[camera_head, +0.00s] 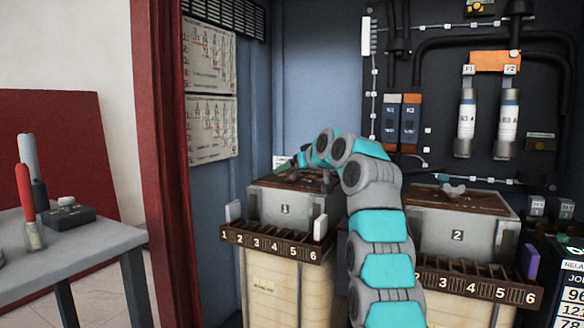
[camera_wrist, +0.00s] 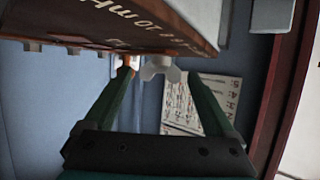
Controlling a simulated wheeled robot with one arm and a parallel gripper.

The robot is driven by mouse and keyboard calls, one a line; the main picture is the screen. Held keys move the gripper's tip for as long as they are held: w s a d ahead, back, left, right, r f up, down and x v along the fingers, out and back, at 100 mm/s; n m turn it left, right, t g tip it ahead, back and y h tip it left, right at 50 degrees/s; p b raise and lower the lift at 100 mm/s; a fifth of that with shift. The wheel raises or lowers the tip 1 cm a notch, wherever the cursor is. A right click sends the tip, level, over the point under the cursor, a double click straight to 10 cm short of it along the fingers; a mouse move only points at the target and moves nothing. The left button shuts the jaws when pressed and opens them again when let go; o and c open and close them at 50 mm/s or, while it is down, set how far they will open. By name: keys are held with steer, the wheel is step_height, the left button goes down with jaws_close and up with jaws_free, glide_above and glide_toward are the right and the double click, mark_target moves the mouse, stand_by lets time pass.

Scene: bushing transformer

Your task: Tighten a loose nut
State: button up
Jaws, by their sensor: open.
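A pale grey wing nut (camera_wrist: 160,68) shows in the wrist view at the edge of the brown top plate (camera_wrist: 120,25). My gripper (camera_wrist: 160,76) has its two green fingers spread, with the wing nut between their tips in the picture. I cannot tell whether either finger touches it. In the head view, my gripper (camera_head: 300,160) is over the top of box 1 (camera_head: 285,208), and my arm hides part of that box. The nut on box 1 cannot be made out there. Another grey wing nut (camera_head: 454,190) stands on top of box 2 (camera_head: 457,236).
Numbered terminal strips run along the fronts of both boxes. Fuses (camera_head: 466,120) and cables cover the dark back panel. Wiring sheets (camera_head: 211,125) hang on the left cabinet wall. A grey table (camera_head: 110,240) with a red-handled tool (camera_head: 25,192) stands outside at left.

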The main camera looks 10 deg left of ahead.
steer(key=shift+w+a+f, duration=0.25)
steer(key=shift+w+f, duration=0.05)
steer(key=shift+w, duration=0.05)
steer(key=c, duration=1.4)
